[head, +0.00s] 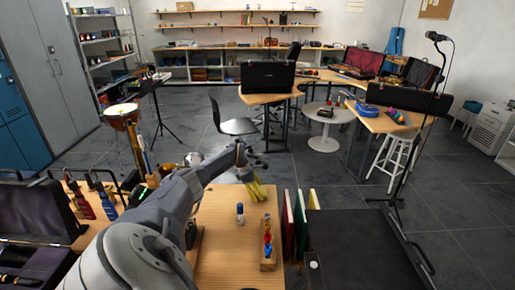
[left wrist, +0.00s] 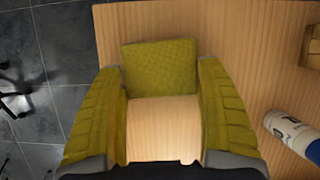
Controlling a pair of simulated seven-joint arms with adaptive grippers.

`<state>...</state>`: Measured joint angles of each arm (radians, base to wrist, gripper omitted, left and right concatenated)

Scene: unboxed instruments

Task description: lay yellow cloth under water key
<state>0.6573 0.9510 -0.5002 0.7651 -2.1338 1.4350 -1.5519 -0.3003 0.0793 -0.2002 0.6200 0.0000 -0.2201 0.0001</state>
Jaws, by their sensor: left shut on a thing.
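My left gripper (head: 257,190) reaches over the far part of the wooden table in the head view. In the left wrist view its two yellow ribbed fingers (left wrist: 160,85) stand apart, with the yellow cloth (left wrist: 160,68) spanning between their tips. The gripper is shut on the cloth, which looks like a flat textured square near the table's edge. In the head view the cloth cannot be told apart from the yellow fingers. I cannot make out the water key in either view. My right gripper is not in view.
A white bottle with a blue end (head: 240,213) is near the gripper; it also shows in the left wrist view (left wrist: 290,132). A wooden rack (head: 268,263) holds small coloured bottles. Upright books (head: 290,225) stand at the right. Bare tabletop (head: 222,255) lies left of the rack.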

